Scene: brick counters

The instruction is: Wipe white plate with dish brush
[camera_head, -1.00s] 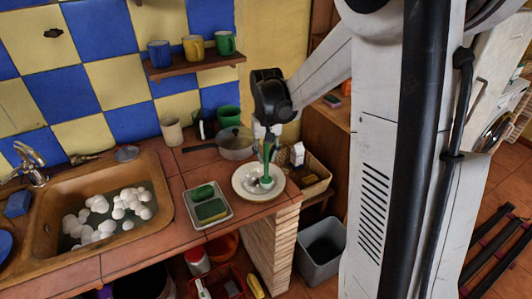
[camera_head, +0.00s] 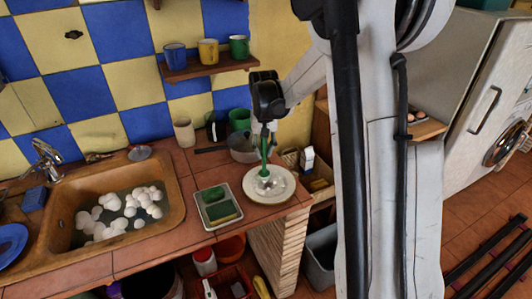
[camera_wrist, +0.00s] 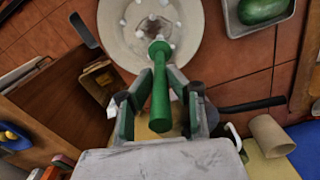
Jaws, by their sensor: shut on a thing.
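The white plate (camera_head: 284,193) lies on the tiled counter near its right end, with white foam on its middle. The dish brush (camera_head: 265,150) has a green handle and stands nearly upright over the plate. My gripper (camera_head: 265,128) is shut on the upper handle, above the plate. In the wrist view, the brush handle (camera_wrist: 160,95) runs between my two fingers (camera_wrist: 159,78) down to the plate (camera_wrist: 115,35). The brush head is at the foam, and its exact contact with the plate is hard to make out.
A tray (camera_head: 236,221) with green sponges sits left of the plate. A pan (camera_head: 243,150) stands behind it, and a beige cup (camera_head: 184,132) is further left. The sink (camera_head: 170,206) holds foamy water. A shelf with mugs (camera_head: 208,68) hangs above.

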